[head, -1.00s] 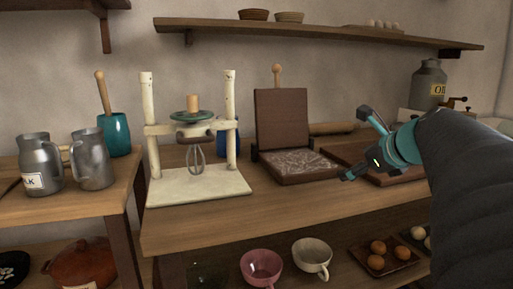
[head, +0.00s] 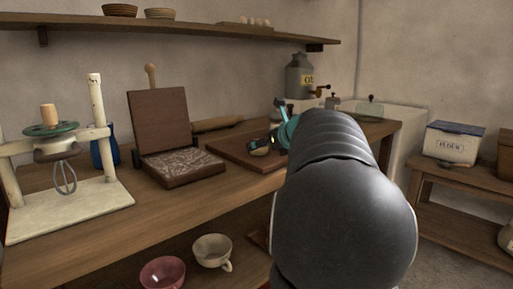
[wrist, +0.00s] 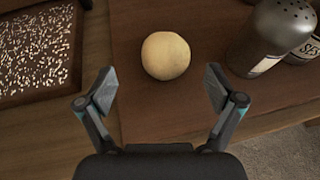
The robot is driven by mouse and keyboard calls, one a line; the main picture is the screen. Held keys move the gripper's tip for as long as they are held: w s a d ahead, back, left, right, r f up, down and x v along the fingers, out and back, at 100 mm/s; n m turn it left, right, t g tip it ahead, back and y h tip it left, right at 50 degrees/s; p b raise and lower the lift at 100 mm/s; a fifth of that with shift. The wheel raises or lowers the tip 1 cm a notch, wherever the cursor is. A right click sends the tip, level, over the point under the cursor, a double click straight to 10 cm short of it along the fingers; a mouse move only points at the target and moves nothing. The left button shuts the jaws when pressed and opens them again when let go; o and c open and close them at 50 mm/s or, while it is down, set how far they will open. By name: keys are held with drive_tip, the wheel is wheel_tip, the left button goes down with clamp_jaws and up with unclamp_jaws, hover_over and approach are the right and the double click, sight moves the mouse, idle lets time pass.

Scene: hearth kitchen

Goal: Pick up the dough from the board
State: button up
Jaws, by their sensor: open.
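The dough (wrist: 166,55) is a pale, round ball lying on the reddish-brown board (wrist: 145,105) in the wrist view. My gripper (wrist: 160,88) is open and empty, with its fingers spread to the left and right on the near side of the dough, apart from it. In the head view my gripper (head: 277,140) is over the board (head: 228,149), and a small pale part of the dough (head: 259,151) shows beside it. My arm hides the right part of the board there.
A metal shaker (wrist: 272,35) and a labelled jar (wrist: 307,48) stand close right of the dough. Left of the board is a hinged wooden press (head: 185,166) with a speckled bed. A rolling pin (head: 215,124) lies behind the board.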

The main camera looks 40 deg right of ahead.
sight(258, 151)
drive_tip(key=shift+d+r+x, duration=0.1)
drive_tip(key=shift+d+x, duration=0.05)
drive_tip(key=shift+x, duration=1.15)
drive_tip(key=shift+d+r+x, duration=0.15)
drive_tip(key=shift+x, duration=1.2)
drive_tip(key=shift+w, duration=0.1)
drive_tip(key=c, duration=1)
